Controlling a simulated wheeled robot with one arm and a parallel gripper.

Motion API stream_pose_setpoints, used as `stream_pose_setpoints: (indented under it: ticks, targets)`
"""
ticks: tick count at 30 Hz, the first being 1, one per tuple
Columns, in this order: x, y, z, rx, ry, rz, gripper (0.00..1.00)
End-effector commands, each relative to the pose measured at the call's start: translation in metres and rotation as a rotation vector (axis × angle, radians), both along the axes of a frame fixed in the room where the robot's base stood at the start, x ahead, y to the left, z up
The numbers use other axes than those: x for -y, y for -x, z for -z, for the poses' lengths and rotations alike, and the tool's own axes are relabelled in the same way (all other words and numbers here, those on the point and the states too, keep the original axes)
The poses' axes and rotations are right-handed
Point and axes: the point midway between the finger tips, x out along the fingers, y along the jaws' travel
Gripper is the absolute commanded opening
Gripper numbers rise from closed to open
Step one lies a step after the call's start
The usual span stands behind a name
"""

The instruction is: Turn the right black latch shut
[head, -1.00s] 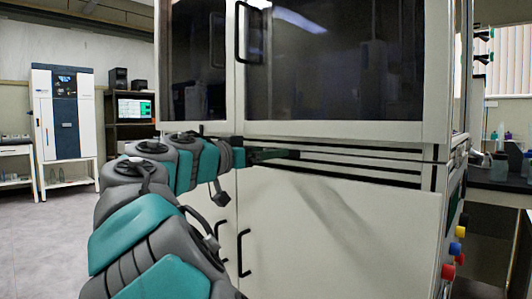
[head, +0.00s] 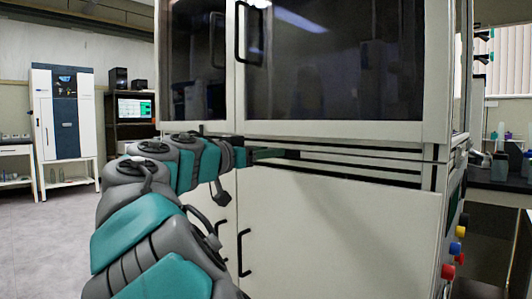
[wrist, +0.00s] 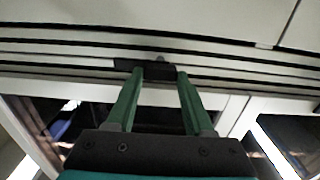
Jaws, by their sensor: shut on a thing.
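The black latch (wrist: 158,70) shows in the wrist view as a small dark piece on the pale rail of the freeze dryer. My gripper (wrist: 160,74) has its two green fingers on either side of it, with the tips against the latch. The fingers are shut on it. In the head view my gripper (head: 270,153) reaches the gap below the glass doors, and the latch cannot be made out there. The latch's exact angle is hard to tell.
The freeze dryer's glass door (head: 335,65) is above my gripper, and a white lower panel (head: 340,220) is below it. Black handles (head: 244,252) stick out at the lower left. Coloured buttons (head: 455,248) are on the right side. Open floor (head: 45,245) lies to the left.

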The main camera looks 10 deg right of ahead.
Motion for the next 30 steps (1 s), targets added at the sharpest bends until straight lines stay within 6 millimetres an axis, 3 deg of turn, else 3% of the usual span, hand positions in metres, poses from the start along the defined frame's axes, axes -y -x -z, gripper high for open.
stream_pose_setpoints:
  ticks: [14, 30]
  targets:
    - [0.0007, -0.0002, -0.0015, -0.072, 0.052, 0.001, 0.0]
    - [-0.0005, -0.0017, -0.0032, -0.452, 0.326, 0.002, 0.0]
